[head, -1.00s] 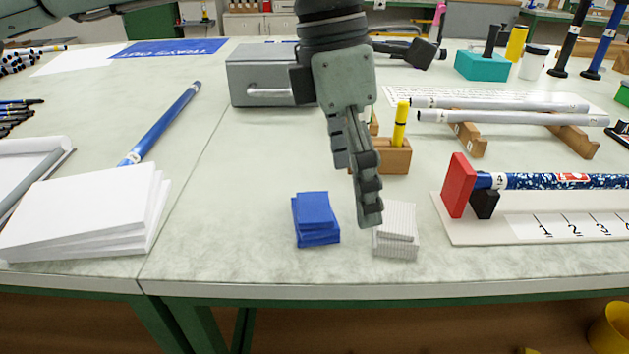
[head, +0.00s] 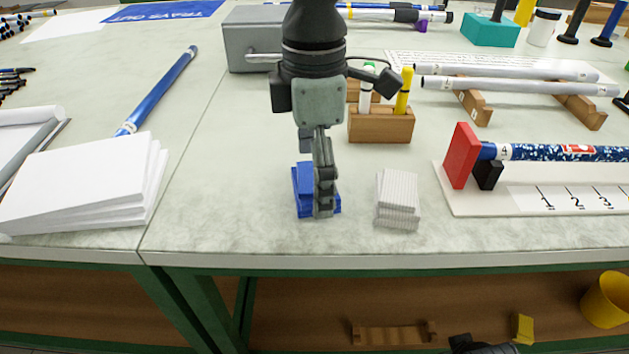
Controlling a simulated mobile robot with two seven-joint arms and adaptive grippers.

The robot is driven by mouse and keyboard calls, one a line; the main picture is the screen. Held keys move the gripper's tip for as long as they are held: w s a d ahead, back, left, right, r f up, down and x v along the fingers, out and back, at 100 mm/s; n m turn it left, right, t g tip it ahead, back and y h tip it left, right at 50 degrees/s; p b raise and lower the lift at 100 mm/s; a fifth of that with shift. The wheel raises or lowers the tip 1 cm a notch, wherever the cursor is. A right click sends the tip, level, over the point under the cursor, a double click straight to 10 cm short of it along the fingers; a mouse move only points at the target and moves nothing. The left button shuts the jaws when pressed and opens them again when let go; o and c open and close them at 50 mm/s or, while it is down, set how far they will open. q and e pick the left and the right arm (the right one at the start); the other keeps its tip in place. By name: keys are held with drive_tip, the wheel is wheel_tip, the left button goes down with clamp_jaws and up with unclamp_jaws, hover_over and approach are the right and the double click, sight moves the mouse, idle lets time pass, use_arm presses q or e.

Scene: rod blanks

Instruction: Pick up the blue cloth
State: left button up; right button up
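The blue cloth (head: 303,190) is a small folded stack near the table's front edge. My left gripper (head: 324,208) points straight down over its right part. A finger covers that part of the cloth, which shows on both sides of it. The fingers are nearly in line with the view, so I cannot tell whether they are closed on the cloth. The cloth appears to rest on the table. A dark piece at the bottom edge may be part of my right arm; its fingers are not clear.
A grey-white folded stack (head: 397,199) lies just right of the cloth. A wooden block (head: 381,125) with upright markers stands behind. White paper stacks (head: 80,187) and a blue rod (head: 158,90) are at left. A red-ended measuring board (head: 462,155) is at right.

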use_arm(q)
drive_tip(key=shift+c, duration=0.6)
drive_tip(key=c, duration=1.2)
use_arm(e)
drive_tip(key=shift+w+d+r, duration=0.15)
drive_tip(key=shift+r, duration=0.05)
use_arm(q)
drive_tip(key=shift+o, duration=0.2)
drive_tip(key=shift+r, duration=0.1)
drive_tip(key=shift+r, duration=0.45)
wheel_tip(320, 180, up, 3)
drive_tip(key=shift+f, duration=0.15)
drive_tip(key=s+d+r+b, duration=0.1)
drive_tip(key=s+d+r, duration=0.1)
drive_tip(key=s+r, duration=0.5)
drive_tip(key=s, duration=0.4)
drive_tip(key=shift+s+r+b, duration=0.15)
drive_tip(key=shift+s+b, duration=0.15)
drive_tip(key=shift+b, duration=0.05)
use_arm(e)
drive_tip(key=v, duration=0.4)
drive_tip(key=shift+w+d+r, duration=0.1)
drive_tip(key=shift+w+d, duration=0.05)
drive_tip(key=shift+d, duration=0.05)
